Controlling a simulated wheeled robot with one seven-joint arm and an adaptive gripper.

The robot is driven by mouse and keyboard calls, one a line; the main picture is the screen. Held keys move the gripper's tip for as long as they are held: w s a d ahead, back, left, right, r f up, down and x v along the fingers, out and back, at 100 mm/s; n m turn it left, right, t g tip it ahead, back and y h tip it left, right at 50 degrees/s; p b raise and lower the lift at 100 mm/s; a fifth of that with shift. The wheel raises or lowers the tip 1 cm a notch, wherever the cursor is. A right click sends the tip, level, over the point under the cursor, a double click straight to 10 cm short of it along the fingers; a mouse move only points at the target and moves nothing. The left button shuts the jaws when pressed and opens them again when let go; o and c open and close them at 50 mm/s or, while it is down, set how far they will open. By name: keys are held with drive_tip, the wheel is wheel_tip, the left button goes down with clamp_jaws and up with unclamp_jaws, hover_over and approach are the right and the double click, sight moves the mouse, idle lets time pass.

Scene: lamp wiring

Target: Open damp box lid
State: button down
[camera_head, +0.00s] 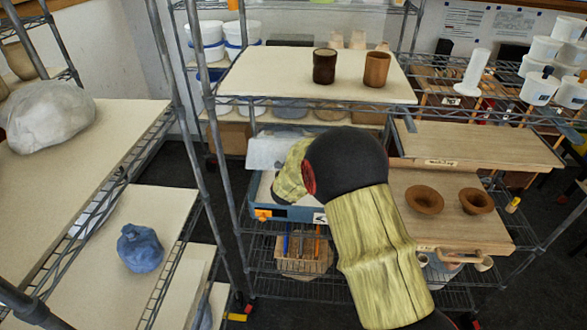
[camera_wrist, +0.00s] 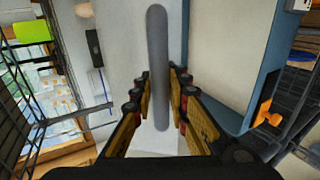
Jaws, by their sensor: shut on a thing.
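The damp box (camera_head: 292,213) is a blue box with an orange latch on the middle shelf of the wire rack. Its pale lid (camera_head: 262,152) shows raised at the back of the box, with a light interior below it. My arm covers the right part of the box. In the wrist view, the lid (camera_wrist: 122,45) carries a grey bar handle (camera_wrist: 158,28). My gripper (camera_wrist: 160,88) is shut on this handle, one finger on each side. The blue box rim (camera_wrist: 262,85) runs along the right. My fingertips are hidden in the head view.
Two brown cups (camera_head: 324,66) stand on the shelf board (camera_head: 270,75) above the box. To the right, two terracotta bowls (camera_head: 424,199) sit on a wooden board. Rack posts (camera_head: 215,120) stand close on the left. A wrapped blue lump (camera_head: 140,248) lies on the left shelf.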

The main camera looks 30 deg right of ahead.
drive_tip(key=w+d+r+p, duration=0.2)
drive_tip(key=w+r+p, duration=0.1)
drive_tip(key=r+p, duration=0.1)
drive_tip(key=w+d+r+p, duration=0.2)
drive_tip(key=w+r+p, duration=0.1)
drive_tip(key=r+p, duration=0.1)
drive_tip(key=w+d+r+p, duration=0.2)
drive_tip(key=w+r+p, duration=0.1)
drive_tip(key=r+p, duration=0.1)
drive_tip(key=shift+p, duration=0.3)
drive_tip(key=shift+w+d+r+p, duration=0.45)
drive_tip(key=shift+w+d+p, duration=0.05)
drive_tip(key=shift+w+p, duration=0.25)
drive_tip(key=c, duration=2.1)
unclamp_jaws()
drive_tip(key=shift+c, duration=0.2)
drive_tip(key=shift+o, duration=1.2)
drive_tip(key=shift+s+a, duration=0.1)
drive_tip(key=shift+s, duration=0.05)
drive_tip(key=shift+o, duration=0.7)
drive_tip(key=shift+f, duration=0.2)
drive_tip(key=shift+s, duration=0.1)
